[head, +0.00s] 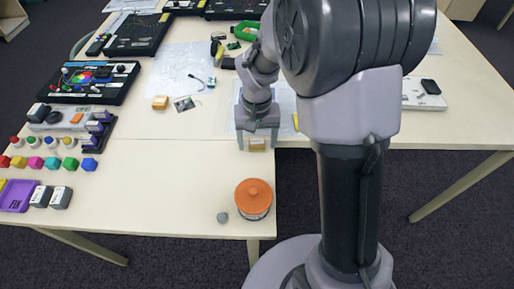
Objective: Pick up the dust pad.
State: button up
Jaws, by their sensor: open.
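A small tan-orange block (257,145), which looks like the dust pad, lies at the front edge of the back table in the head view. My gripper (257,142) points down over it with its two fingers apart, one on each side of the block. I cannot tell whether the fingers touch it. The gripper body hides the block's far part. A similar tan-orange block (160,102) lies farther left on the table.
An orange lidded round container (253,196) and a small grey disc (222,217) stand on the near table. Coloured blocks, a purple tray (17,196) and electronics boards (92,82) crowd the left. The near table's middle (165,190) is clear.

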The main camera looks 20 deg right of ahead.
aim_at(255, 140)
jog(key=shift+r, duration=0.15)
jog(key=shift+c, duration=0.6)
jog(key=c, duration=1.3)
jog(key=shift+r+p, duration=0.45)
jog(key=shift+r, duration=0.05)
jog(key=r+p, duration=0.2)
jog(key=r, duration=0.1)
jog(key=shift+w+a, duration=0.2)
jog(key=shift+w, duration=0.1)
jog(key=w+a+p, duration=0.1)
jog(key=w+a, duration=0.2)
jog(key=w, duration=0.1)
jog(key=w+a+p, duration=0.1)
jog(key=w+a, duration=0.2)
jog(key=w, duration=0.1)
jog(key=w+a+r+p, duration=0.1)
jog(key=w+a+p, duration=0.1)
jog(key=w+a, duration=0.1)
jog(key=shift+w, duration=0.65)
